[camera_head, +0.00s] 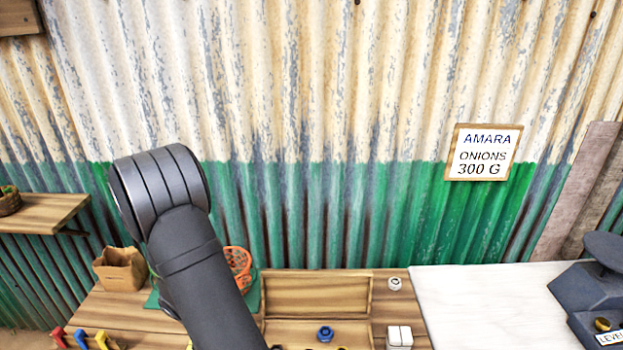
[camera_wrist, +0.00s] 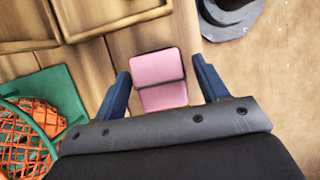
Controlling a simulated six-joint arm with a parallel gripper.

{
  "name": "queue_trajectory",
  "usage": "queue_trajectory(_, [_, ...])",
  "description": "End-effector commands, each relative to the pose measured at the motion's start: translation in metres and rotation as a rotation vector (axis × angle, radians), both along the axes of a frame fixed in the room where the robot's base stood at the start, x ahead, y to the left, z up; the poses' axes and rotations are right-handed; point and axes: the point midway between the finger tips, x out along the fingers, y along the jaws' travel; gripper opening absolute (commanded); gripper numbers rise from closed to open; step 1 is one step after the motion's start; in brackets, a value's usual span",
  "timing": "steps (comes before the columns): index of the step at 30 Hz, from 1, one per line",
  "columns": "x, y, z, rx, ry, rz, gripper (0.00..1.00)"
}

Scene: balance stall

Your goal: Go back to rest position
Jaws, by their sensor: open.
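My gripper (camera_wrist: 160,75) shows in the wrist view with its two blue fingers apart. A pink two-part block (camera_wrist: 158,68) lies on the wooden surface and shows between the fingers. No grip on it can be seen, and its distance below the fingertips is hard to tell. In the head view my dark arm rises at the left of centre. My gripper does not show there.
A sign (camera_head: 484,153) reads "AMARA ONIONS 300 G". The pale board (camera_head: 490,305) is largely clear.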

Motion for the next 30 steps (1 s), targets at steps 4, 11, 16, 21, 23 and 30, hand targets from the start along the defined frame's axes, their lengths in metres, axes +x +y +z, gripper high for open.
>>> queue_trajectory(4, [0.001, -0.001, 0.004, 0.003, -0.004, 0.001, 0.67])
queue_trajectory(11, [0.0, -0.002, 0.019, 0.001, -0.001, 0.0, 0.67])
queue_trajectory(16, [0.0, -0.002, 0.022, 0.0, 0.0, 0.0, 0.67])
queue_trajectory(21, [0.0, -0.002, 0.022, 0.0, 0.0, 0.0, 0.67])
queue_trajectory(23, [0.0, -0.002, 0.021, 0.0, 0.0, 0.0, 0.67])
queue_trajectory(30, [0.0, -0.002, 0.006, -0.002, 0.002, 0.001, 0.67])
